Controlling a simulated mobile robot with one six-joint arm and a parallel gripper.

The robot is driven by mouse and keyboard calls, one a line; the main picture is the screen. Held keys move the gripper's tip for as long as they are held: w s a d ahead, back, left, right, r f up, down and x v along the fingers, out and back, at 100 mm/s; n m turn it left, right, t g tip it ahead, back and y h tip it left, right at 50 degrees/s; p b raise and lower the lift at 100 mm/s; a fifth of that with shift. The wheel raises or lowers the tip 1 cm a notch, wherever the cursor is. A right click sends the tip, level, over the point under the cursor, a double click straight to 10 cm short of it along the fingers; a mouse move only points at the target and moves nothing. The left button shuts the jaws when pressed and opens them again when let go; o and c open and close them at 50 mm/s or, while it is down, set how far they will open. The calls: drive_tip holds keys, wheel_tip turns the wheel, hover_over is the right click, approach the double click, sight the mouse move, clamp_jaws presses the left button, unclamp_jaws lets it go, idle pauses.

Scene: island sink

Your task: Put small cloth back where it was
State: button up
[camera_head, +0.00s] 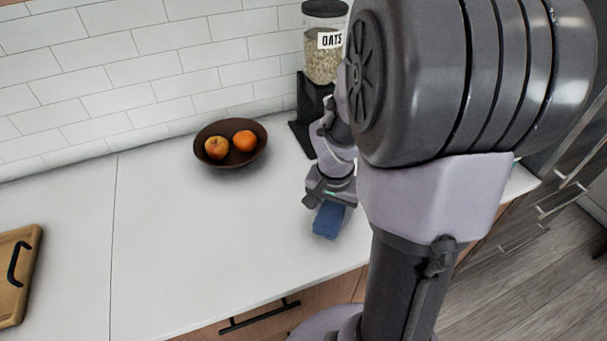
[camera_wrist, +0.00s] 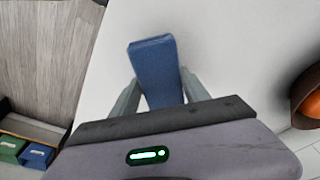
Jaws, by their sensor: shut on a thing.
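The small cloth (camera_head: 329,221) is a blue folded piece, held at the end of my arm over the white counter near its front edge. My gripper (camera_head: 322,203) is shut on it. In the wrist view the cloth (camera_wrist: 157,70) sticks out between the two grey fingers of my gripper (camera_wrist: 158,90), one on each side. I cannot tell whether the cloth touches the counter. Part of the counter behind my arm is hidden.
A brown bowl (camera_head: 219,165) with two fruits stands at the back. An oats dispenser (camera_head: 323,65) is behind my arm. A wooden board (camera_head: 14,290) lies at the left. The wrist view shows an open drawer-like space (camera_wrist: 35,130) with green and blue items. The middle counter (camera_head: 200,245) is clear.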

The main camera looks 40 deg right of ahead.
sight(336, 215)
drive_tip(key=f+b, duration=0.1)
drive_tip(key=f, duration=0.1)
drive_tip(key=d+f+b, duration=0.1)
drive_tip(key=f, duration=0.1)
drive_tip(key=shift+w+d, duration=0.2)
drive_tip(key=shift+r, duration=0.2)
drive_tip(key=shift+c, duration=0.6)
drive_tip(key=shift+f, duration=0.2)
drive_tip(key=o, duration=1.3)
drive_tip(key=shift+r, duration=0.1)
drive_tip(key=shift+r, duration=0.1)
